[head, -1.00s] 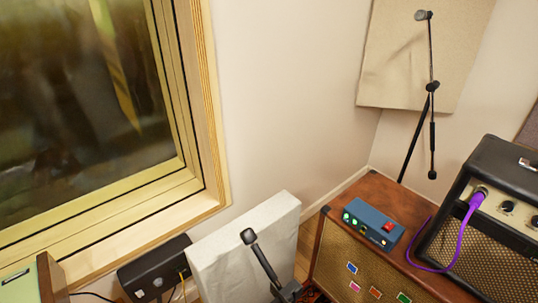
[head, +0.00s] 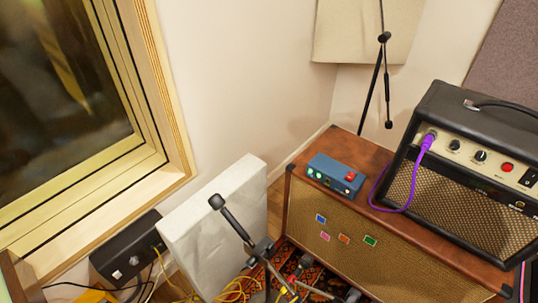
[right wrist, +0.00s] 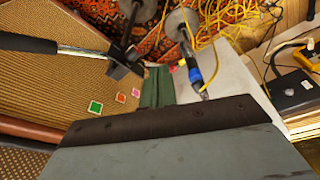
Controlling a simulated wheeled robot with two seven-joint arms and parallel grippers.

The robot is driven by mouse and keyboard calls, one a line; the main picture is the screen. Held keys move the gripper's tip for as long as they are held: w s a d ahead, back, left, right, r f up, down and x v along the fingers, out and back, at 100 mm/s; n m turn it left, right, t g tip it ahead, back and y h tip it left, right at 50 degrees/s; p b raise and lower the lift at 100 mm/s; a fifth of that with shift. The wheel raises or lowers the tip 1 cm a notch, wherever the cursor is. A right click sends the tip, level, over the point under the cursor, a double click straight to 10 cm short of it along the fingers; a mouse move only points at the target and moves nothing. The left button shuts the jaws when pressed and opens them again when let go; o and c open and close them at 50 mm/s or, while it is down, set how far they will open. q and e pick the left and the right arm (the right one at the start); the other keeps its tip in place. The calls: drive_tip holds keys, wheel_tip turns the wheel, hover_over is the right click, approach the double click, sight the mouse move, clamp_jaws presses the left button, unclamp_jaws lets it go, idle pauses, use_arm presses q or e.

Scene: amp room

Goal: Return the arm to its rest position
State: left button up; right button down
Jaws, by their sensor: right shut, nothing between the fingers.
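My right gripper (right wrist: 157,78) shows in the right wrist view as a pair of dark green fingers held together beyond the wide grey-green palm, with nothing between them. It is above the floor area between the speaker cabinet (right wrist: 40,75) and the white panel (right wrist: 250,85). A blue-and-black connector (right wrist: 193,68) shows just to the right of the fingers; I cannot tell whether they touch. No gripper can be made out in the head view, and my left gripper is not in view.
A microphone (head: 217,202) on a stand rises before the white panel. A blue box (head: 335,175) sits on the cabinet beside the amplifier (head: 462,165), which has a purple cable (head: 408,192) plugged in. Yellow cables (head: 235,290) lie on the floor. A black box (head: 125,248) stands by the window.

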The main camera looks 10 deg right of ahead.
drive_tip(key=s+d+f+g, duration=0.1)
drive_tip(key=s+d+f, duration=0.2)
drive_tip(key=s+f, duration=1.5)
wheel_tip(320, 180, down, 3)
drive_tip(key=shift+s+f+g, duration=0.2)
drive_tip(key=shift+s+g, duration=0.1)
drive_tip(key=shift+s, duration=0.05)
drive_tip(key=shift+s+d, duration=0.1)
drive_tip(key=shift+s, duration=0.05)
